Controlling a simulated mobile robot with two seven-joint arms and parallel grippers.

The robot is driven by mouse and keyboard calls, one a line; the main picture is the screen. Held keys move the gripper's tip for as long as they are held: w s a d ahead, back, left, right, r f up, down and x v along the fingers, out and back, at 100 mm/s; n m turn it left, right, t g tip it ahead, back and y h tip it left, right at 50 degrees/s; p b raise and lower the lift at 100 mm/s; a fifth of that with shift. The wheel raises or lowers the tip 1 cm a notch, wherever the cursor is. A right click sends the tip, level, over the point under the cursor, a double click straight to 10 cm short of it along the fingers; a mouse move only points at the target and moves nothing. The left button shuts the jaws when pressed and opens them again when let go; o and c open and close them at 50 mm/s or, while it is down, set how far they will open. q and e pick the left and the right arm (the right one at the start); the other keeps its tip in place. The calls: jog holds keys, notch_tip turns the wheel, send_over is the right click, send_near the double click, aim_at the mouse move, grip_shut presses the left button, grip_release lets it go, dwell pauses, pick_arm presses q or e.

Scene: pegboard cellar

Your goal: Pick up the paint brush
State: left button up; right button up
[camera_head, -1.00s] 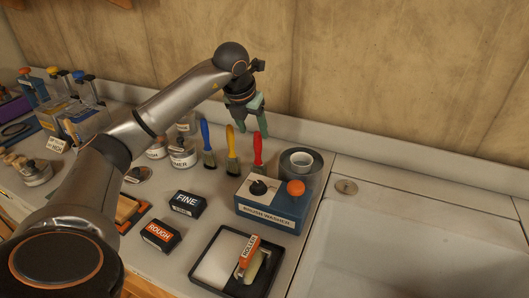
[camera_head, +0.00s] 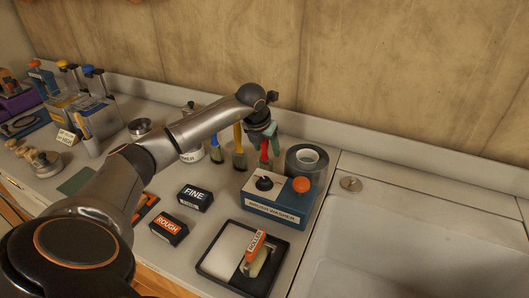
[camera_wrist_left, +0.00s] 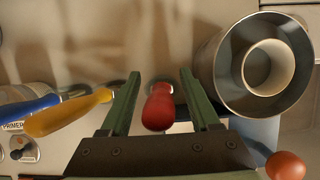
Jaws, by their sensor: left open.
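Three paint brushes stand in a row near the wall, bristles down: one with a blue handle (camera_head: 215,141), one with a yellow handle (camera_head: 238,138) and one with a red handle (camera_head: 265,152). My left gripper (camera_head: 263,146) is open, pointing down at the red brush and partly covering it. In the left wrist view the red handle (camera_wrist_left: 159,106) lies between the two green fingers (camera_wrist_left: 159,78), with gaps on both sides. The yellow handle (camera_wrist_left: 68,113) and blue handle (camera_wrist_left: 30,106) are outside, left of the fingers. My right gripper is not in view.
The brush washer (camera_head: 275,205) and its grey round pot (camera_head: 296,164) stand close right of the red brush. FINE (camera_head: 191,198) and ROUGH (camera_head: 168,229) blocks and a roller tray (camera_head: 212,263) lie in front. A sink (camera_head: 420,240) is at the right.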

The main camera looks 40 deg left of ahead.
pick_arm(q)
jog(key=shift+c, duration=0.3)
grip_shut()
dwell(1.0)
